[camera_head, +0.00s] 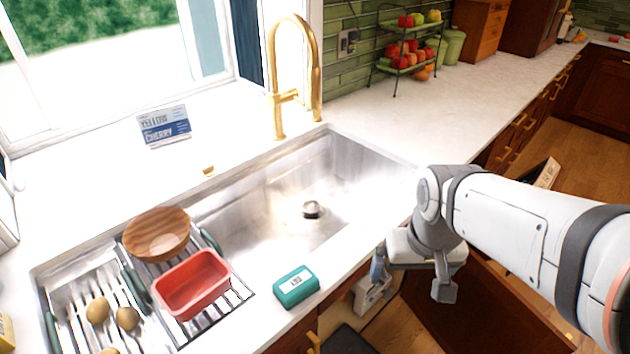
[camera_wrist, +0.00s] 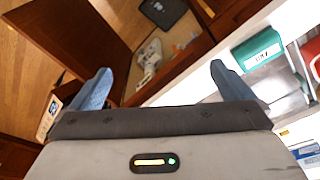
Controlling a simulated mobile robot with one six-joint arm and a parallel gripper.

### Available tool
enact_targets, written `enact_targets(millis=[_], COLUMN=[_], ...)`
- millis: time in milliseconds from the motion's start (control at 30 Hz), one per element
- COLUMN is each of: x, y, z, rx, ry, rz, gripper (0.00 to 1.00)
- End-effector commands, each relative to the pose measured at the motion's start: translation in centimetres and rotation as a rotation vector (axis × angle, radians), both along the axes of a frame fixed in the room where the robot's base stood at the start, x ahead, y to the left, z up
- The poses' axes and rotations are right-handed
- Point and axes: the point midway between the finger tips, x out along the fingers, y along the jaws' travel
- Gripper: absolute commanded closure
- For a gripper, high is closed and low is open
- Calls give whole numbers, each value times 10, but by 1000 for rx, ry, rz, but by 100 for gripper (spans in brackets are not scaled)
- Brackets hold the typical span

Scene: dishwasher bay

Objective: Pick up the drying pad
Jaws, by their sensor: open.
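No thing is plainly marked as the drying pad. A dark flat pad (camera_head: 350,340) lies low below the counter front, cut by the bottom edge; a dark rounded pad also shows at the top of the wrist view (camera_wrist: 163,11). A teal block with a pale label (camera_head: 296,286) sits on the counter's front edge, and at right in the wrist view (camera_wrist: 257,50). I cannot tell which is the drying pad. My gripper (camera_head: 412,278) is open and empty, in front of the counter, right of the teal block. Its blue fingers are spread in the wrist view (camera_wrist: 160,78).
A steel sink (camera_head: 270,200) holds a rack with a wooden bowl (camera_head: 156,234), red tub (camera_head: 192,284) and several potatoes. A gold faucet (camera_head: 318,75) stands behind. A white object (camera_head: 372,294) sits low near my gripper. A brown cabinet panel (camera_head: 480,310) is below my arm.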

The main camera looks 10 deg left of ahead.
Motion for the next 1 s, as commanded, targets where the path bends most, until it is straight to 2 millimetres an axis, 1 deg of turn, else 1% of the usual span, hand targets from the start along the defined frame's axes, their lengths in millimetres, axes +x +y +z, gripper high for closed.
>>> enact_targets(millis=[33,67,167,267,300,367,400,500,600,733,1000], x=[8,14,28,40,43,47,49,49,48,47,47], y=[13,22,51,84,99,121,135,168,190,203,205], z=[19,19,8,-5,-12,-22,-28,-44,-55,-65,-92], rx=[-3,-5,-13,-24,-29,-37,-42,-55,-64,-70,-71], ry=[14,22,47,73,84,100,110,132,145,151,154], rz=[52,88,194,305,350,419,462,560,623,662,664], gripper=[0,0,0,0,0,0,0,0,0,0,0])
